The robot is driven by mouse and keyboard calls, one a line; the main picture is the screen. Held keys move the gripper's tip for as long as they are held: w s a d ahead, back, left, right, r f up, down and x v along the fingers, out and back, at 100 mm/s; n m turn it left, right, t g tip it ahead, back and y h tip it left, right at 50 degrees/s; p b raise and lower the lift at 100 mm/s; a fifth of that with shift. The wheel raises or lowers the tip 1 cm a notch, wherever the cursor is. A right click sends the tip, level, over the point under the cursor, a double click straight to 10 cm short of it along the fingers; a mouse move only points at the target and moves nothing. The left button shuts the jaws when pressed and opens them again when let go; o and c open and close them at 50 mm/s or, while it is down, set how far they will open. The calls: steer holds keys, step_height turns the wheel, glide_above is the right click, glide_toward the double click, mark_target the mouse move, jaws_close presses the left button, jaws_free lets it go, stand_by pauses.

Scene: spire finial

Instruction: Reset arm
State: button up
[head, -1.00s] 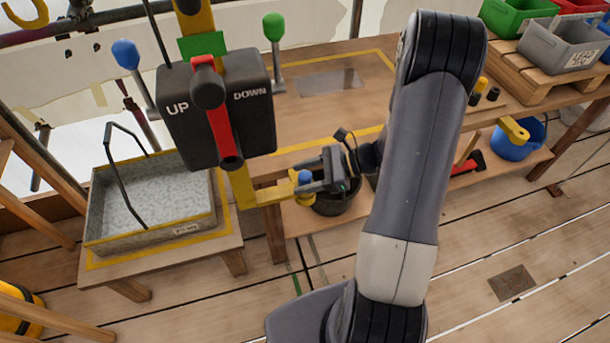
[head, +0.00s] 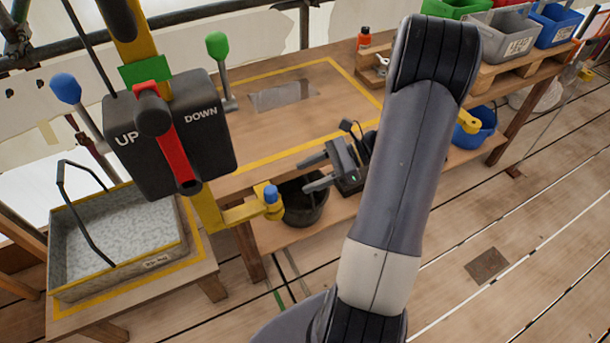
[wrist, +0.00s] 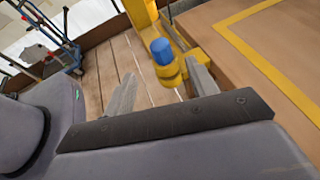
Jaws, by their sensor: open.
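My gripper (head: 309,173) is open and empty in the head view, in front of the workbench and above the black bucket (head: 304,206). Its fingers point left, toward the yellow bracket (head: 238,214) with a blue-topped peg (head: 272,194). A small gap shows between the fingertips and the peg. In the wrist view my gripper (wrist: 160,88) has its two fingers spread wide, and the blue-topped peg (wrist: 161,50) appears beyond and between them. The control box (head: 172,135) marked UP and DOWN hangs at the left with a red lever (head: 172,140).
The workbench (head: 225,180) has a yellow-outlined area. A grey tray (head: 60,262) stands on a low table at left. Blue (head: 66,88) and green (head: 216,44) knobs flank the control box. Bins sit at back right. The plank floor at right is mostly clear.

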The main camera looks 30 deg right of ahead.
mark_target(273, 189)
steer(key=shift+a, duration=0.15)
steer(key=x, duration=1)
steer(key=shift+w+a, duration=0.1)
steer(key=shift+a, duration=0.05)
steer(key=shift+a+r+p, duration=0.1)
steer(key=shift+a+p, duration=0.05)
steer(key=shift+p, duration=0.3)
steer(key=shift+r, duration=0.2)
